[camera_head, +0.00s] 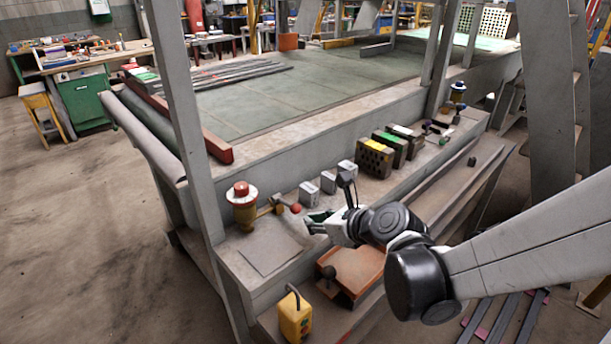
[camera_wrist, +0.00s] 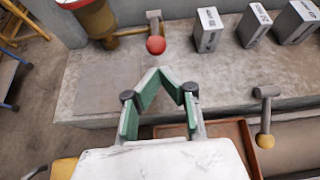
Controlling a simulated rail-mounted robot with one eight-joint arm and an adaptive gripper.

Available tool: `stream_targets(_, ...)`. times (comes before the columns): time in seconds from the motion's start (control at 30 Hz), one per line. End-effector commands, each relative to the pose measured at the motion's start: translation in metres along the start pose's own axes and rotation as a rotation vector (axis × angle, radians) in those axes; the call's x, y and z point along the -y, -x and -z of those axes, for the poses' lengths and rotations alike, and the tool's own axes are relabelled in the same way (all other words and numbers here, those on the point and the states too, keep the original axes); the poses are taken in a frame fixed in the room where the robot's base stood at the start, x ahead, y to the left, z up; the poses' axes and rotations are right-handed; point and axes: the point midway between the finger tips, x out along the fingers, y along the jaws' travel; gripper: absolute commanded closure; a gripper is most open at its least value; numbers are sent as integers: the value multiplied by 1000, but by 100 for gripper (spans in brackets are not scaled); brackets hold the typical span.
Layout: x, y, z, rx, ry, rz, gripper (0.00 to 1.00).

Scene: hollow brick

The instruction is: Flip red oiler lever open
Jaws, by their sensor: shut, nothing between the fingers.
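The red oiler (camera_head: 242,210) is a brass-yellow body with a white and red cap on the ledge, left of my gripper. It also shows at the top left of the wrist view (camera_wrist: 92,18), partly cut off. A brass pipe runs from it to a short lever with a red ball knob (camera_head: 295,209). The red knob (camera_wrist: 156,45) is just ahead of my fingertips in the wrist view, apart from them. My gripper (camera_head: 312,222) has green finger pads; its fingertips (camera_wrist: 168,71) are brought together with nothing between them.
Small grey blocks (camera_head: 309,194) stand on the ledge to the right of the knob. Perforated bricks (camera_head: 374,158) stand farther along. A yellow button box (camera_head: 295,316) stands in front.

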Motion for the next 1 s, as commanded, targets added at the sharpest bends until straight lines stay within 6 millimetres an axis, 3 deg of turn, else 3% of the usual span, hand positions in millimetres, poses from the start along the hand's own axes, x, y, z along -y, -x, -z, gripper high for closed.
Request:
stream_targets(0.2,0,-28,0,0,1,-1,100)
stream_targets(0.4,0,-42,0,1,0,0,100)
stream_targets(1.0,4,-43,-2,-15,1,1,100)
